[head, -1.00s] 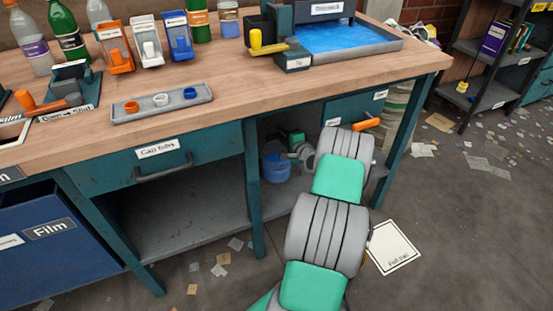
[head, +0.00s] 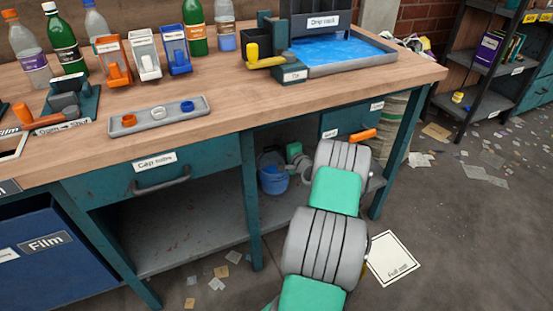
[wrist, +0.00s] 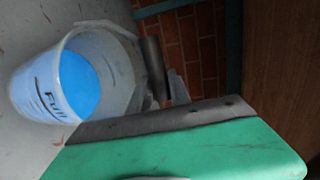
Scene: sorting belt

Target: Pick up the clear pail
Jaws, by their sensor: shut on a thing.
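The clear pail (head: 272,180) holds blue liquid and stands in the open bay under the workbench. In the wrist view the pail (wrist: 42,88) appears tilted in the picture, with a "Full" mark on its side and the liquid below its rim. My gripper (wrist: 160,88) is shut at the pail's rim side, where a pale handle band runs. Exactly which part lies between the fingers is hard to see. In the head view my arm covers part of the gripper, just right of the pail. I cannot tell whether the pail is off the shelf.
The bench top (head: 260,105) overhangs the bay, and a bench leg (head: 250,200) stands just left of the pail. A drawer (head: 352,115) with an orange handle is above right. A blue film bin (head: 45,265) is at lower left. The right floor is mostly open, with scraps.

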